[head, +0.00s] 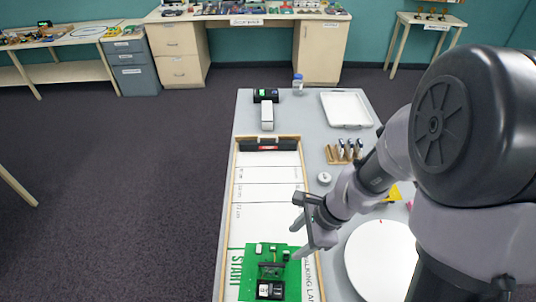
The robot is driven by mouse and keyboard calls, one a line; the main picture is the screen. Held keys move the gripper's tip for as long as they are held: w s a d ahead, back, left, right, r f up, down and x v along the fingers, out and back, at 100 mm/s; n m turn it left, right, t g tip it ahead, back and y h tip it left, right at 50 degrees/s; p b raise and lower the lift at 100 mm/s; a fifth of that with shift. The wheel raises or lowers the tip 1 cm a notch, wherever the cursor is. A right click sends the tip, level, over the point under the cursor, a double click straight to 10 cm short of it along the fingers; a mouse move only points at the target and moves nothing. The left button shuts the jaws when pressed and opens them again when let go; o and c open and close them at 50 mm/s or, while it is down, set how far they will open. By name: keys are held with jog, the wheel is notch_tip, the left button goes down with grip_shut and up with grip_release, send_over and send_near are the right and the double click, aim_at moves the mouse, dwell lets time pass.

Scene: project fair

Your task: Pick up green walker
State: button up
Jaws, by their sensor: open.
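The green walker (284,276) stands at the near end of the white walking lane (265,222), by the green START lettering. My gripper (297,240) is open and empty. In the picture it is just above and to the right of the walker, near the lane's right edge. A gap shows between the gripper and the walker, but I cannot tell its height above the lane.
A round white disc (378,262) lies right of the lane, partly behind my arm. A wooden rack (335,155), a white tray (346,108), a bottle (297,84) and a black device (265,95) stand farther back. The lane's middle is clear.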

aim_at(274, 264)
jog(key=shift+m, duration=0.8)
jog(key=b+x, duration=0.2)
jog(key=x, duration=0.2)
jog(key=b+x, duration=0.2)
jog(key=x, duration=0.3)
jog(key=s+d+b+x, duration=0.1)
jog(key=b+x, duration=0.1)
jog(key=x, duration=0.3)
jog(key=shift+f+b, duration=0.3)
jog(key=b+x, duration=0.3)
jog(key=x, duration=0.2)
jog(key=shift+w+a+f, duration=0.2)
jog(key=shift+a+f, duration=0.05)
jog(key=shift+f, duration=0.05)
jog(key=shift+r, duration=0.15)
grip_shut()
